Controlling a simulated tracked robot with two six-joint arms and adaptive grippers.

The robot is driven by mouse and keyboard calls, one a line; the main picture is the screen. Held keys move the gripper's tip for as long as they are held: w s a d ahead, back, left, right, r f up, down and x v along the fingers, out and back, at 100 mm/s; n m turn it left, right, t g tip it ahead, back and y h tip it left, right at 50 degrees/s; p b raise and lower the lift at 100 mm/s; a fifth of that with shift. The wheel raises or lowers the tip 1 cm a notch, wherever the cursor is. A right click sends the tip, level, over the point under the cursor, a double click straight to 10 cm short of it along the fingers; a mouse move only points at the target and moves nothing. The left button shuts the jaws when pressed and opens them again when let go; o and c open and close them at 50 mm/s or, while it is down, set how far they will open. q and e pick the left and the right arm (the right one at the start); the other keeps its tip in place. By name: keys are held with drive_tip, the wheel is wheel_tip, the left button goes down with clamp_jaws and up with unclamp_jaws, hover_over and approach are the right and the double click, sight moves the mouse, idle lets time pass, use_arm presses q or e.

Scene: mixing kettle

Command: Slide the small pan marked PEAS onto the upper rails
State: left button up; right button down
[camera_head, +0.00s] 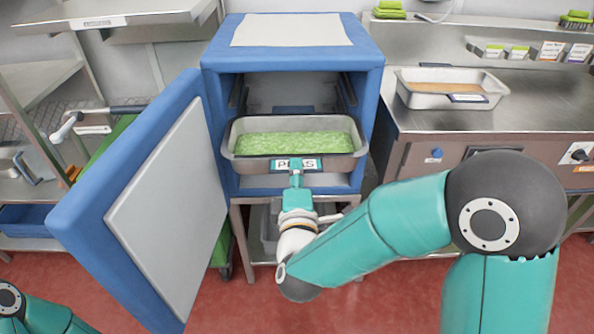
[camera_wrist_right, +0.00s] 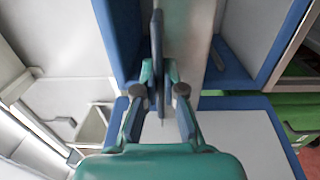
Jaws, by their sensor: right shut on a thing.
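The small metal pan (camera_head: 341,166) holds green peas and has a PEAS label on its front. It is at the mouth of the open blue cabinet (camera_head: 212,80) and looks roughly level. My right gripper (camera_head: 296,172) is shut at the middle of the pan's front, by the label. In the right wrist view the fingers (camera_wrist_right: 160,78) close on a thin dark edge. Rails (camera_head: 346,92) show on the cabinet's inner side walls above the pan. The pan hides the lower inside, and I cannot tell if it touches any rail. My left gripper is out of view.
The cabinet door (camera_head: 165,190) stands wide open to the left. A steel counter (camera_head: 520,105) on the right bears another pan (camera_head: 420,100) with brown contents. A steel shelf (camera_head: 130,18) is at the upper left. Red floor is free in front.

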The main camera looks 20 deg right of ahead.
drive_tip(key=shift+w+r, duration=0.15)
drive_tip(key=shift+r, duration=0.1)
drive_tip(key=p, duration=0.1)
approach(293, 107)
drive_tip(key=shift+r+v, duration=0.2)
drive_tip(key=shift+v, duration=0.85)
drive_tip(key=shift+p+x, duration=1.3)
drive_tip(key=shift+x, duration=3.8)
drive_tip(key=shift+w+d+f, duration=0.1)
drive_tip(key=shift+w+d, duration=0.15)
drive_tip(key=shift+w, duration=0.3)
drive_tip(key=shift+w+f, duration=0.25)
drive_tip(key=shift+w, duration=0.05)
